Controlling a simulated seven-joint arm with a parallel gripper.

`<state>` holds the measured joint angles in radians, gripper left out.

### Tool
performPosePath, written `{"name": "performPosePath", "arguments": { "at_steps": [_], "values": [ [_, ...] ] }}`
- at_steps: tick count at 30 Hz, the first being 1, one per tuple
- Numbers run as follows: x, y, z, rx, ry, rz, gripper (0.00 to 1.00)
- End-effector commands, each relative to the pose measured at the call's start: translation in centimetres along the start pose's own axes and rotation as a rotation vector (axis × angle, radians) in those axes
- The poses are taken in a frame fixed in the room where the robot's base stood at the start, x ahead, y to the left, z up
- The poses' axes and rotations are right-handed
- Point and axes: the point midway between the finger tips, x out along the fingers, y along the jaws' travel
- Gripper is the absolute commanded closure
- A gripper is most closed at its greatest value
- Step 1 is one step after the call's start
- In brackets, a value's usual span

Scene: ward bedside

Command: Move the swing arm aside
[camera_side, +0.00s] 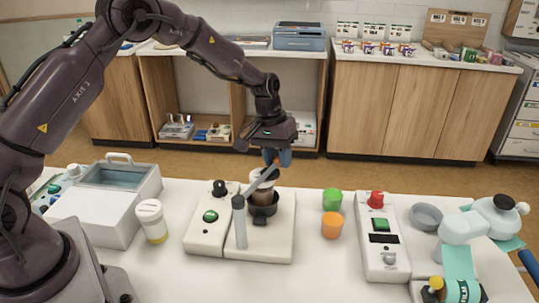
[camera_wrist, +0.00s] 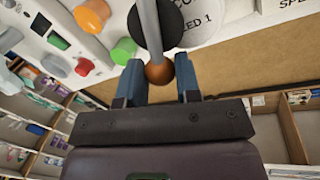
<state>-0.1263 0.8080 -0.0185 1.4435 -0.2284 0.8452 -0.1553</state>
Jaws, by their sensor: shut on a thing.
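The swing arm (camera_side: 262,180) is a grey bar running from the top of an upright grey post (camera_side: 239,222) on a white base (camera_side: 272,243). It passes over or close by a brown container with a white top (camera_side: 265,197), seated in a black holder. In the wrist view the bar (camera_wrist: 147,18) ends in an orange-brown knob (camera_wrist: 159,73). My gripper (camera_side: 277,158) is at the bar's far end. Its two blue fingers (camera_wrist: 162,80) are shut on the knob, one on each side. A black round part (camera_wrist: 155,30) shows behind the bar. The fingers partly hide the contact.
A control box with a green button (camera_side: 210,216) adjoins the base on the left. A white-capped bottle (camera_side: 151,220) stands further left. A green cup (camera_side: 332,199) and an orange cup (camera_side: 332,225) stand to the right, before a red-knobbed device (camera_side: 380,245). Table between base and cups is clear.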

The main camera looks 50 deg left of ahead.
Motion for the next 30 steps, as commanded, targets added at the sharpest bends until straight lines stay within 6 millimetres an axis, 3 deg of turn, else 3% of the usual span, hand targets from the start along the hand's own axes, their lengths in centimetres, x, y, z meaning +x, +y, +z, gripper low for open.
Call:
{"name": "performPosePath", "arguments": {
  "at_steps": [11, 21, 30],
  "values": [
    [1.1, 5.6, 1.2, 0.343, -0.067, 0.004, 1.0],
    [1.9, 10.0, 4.0, 0.659, -0.129, 0.003, 1.0],
    [2.4, 12.7, 7.0, 0.91, -0.179, 0.003, 1.0]
  ]
}}
